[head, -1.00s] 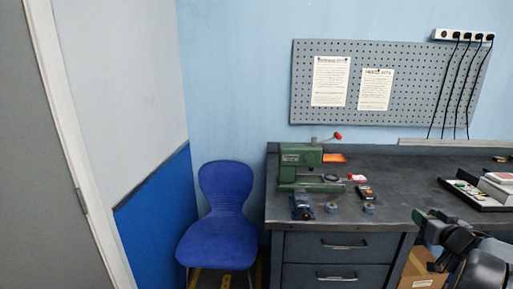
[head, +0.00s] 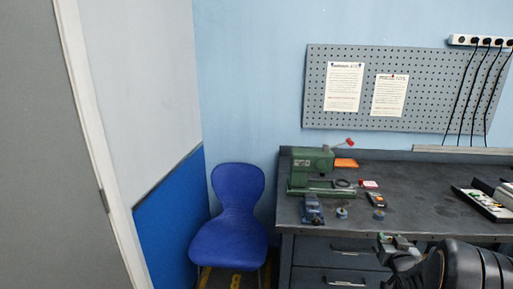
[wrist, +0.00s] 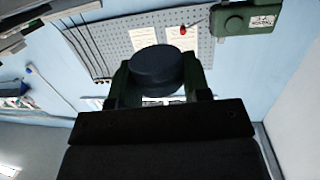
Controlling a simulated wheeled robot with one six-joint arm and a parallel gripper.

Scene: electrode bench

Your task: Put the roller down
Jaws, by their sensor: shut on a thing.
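In the wrist view my gripper (wrist: 158,88) has its two dark fingers on either side of a dark round piece, which I take to be the roller (wrist: 157,66). It is held up with no surface visibly touching it. In the head view my gripper (head: 393,243) is at the lower right, in front of the bench's front edge. The roller cannot be made out clearly there.
The middle bench top is mostly clear. A blue chair (head: 232,225) stands left.

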